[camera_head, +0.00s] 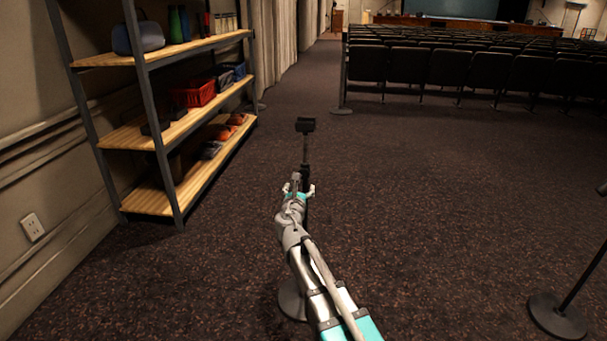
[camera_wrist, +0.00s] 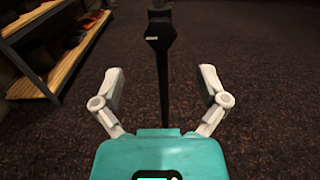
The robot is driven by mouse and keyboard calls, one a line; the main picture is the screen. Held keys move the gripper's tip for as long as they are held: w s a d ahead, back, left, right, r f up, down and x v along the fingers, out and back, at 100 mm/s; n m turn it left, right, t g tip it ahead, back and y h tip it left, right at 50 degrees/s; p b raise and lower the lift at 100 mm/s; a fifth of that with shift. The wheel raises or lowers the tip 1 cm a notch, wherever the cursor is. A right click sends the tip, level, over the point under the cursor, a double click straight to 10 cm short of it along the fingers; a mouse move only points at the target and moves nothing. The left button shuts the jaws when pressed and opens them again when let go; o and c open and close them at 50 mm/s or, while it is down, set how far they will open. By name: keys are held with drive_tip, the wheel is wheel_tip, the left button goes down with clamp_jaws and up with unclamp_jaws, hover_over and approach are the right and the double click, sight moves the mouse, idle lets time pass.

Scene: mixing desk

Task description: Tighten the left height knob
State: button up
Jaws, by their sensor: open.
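A black stand with a slim upright pole stands ahead of my arm, with a dark block (camera_head: 306,125) at its top. A dark collar, which seems to be the left height knob (camera_head: 305,170), sits lower on the pole just beyond my gripper (camera_head: 299,188). In the wrist view, the dark faceted knob (camera_wrist: 160,35) is centred above my gripper (camera_wrist: 161,82). The pole (camera_wrist: 163,95) runs down between the two spread fingers. My gripper is open, with a gap to the pole on each side. My arm hides much of the lower pole.
A shelf rack (camera_head: 165,125) with bins and other items stands along the left wall. A second stand's round base (camera_head: 557,315) is at the lower right. Rows of dark seats (camera_head: 450,68) lie farther back. The carpet between is clear.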

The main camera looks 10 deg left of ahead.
sight(303, 174)
drive_tip(key=w, duration=0.9)
drive_tip(key=shift+w+d, duration=0.15)
drive_tip(key=c, duration=1.2)
drive_tip(key=shift+o, duration=0.2)
